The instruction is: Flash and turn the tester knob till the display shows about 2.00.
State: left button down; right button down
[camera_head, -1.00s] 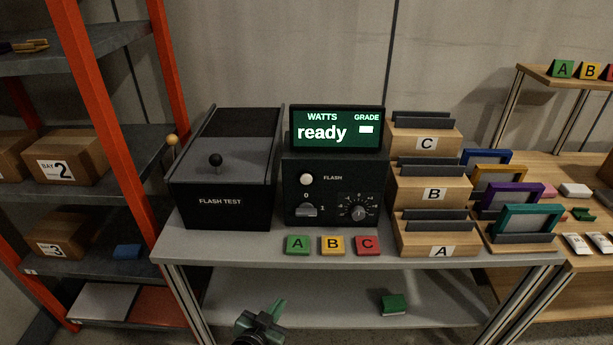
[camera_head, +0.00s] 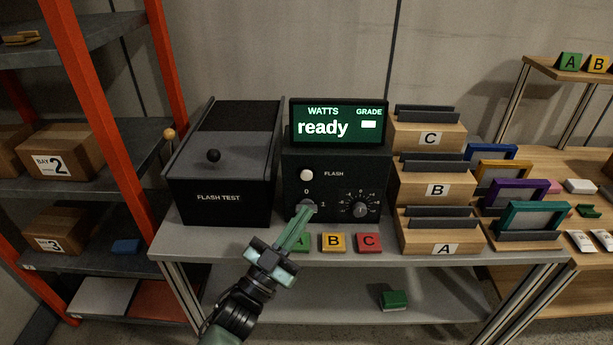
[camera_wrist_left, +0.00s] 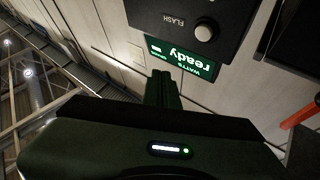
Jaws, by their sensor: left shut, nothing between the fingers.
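The black tester (camera_head: 334,166) stands on the grey table. Its display (camera_head: 338,122) reads "ready" under WATTS, with a blank bar under GRADE. Its front has a white FLASH button (camera_head: 306,174), a 0/1 switch at lower left and a round dial knob (camera_head: 360,209) at lower right. My left gripper (camera_head: 306,208) is shut and empty, its fingertips in front of the 0/1 switch and hiding most of it; I cannot tell whether they touch. In the left wrist view the fingers (camera_wrist_left: 161,92) point toward the display, with the FLASH button (camera_wrist_left: 204,32) beyond. My right gripper is not in view.
The black FLASH TEST box (camera_head: 222,165) stands left of the tester. Green, yellow (camera_head: 333,242) and red (camera_head: 369,243) letter blocks lie in front, the green one partly behind my gripper. Wooden A, B and C racks (camera_head: 437,187) stand close on the right.

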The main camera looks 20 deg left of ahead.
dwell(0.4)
pick_arm(q)
jog(key=b, duration=0.3)
send_near(307, 175)
jog(key=w+d+r, duration=0.3)
jog(key=shift+w+d+r, duration=0.25)
jog(key=shift+w+r, duration=0.05)
jog(key=shift+w, duration=0.1)
dwell(1.6)
jog(key=shift+w+a, duration=0.1)
jog(key=shift+w, duration=0.3)
jog(key=shift+w+a+b, duration=0.15)
jog(key=shift+w+b, duration=0.15)
jog(key=shift+w, duration=0.15)
dwell(0.5)
jog(key=shift+s, duration=0.15)
jog(key=shift+s+d+p, duration=0.3)
jog(key=shift+s+p, duration=0.2)
jog(key=shift+s, duration=0.25)
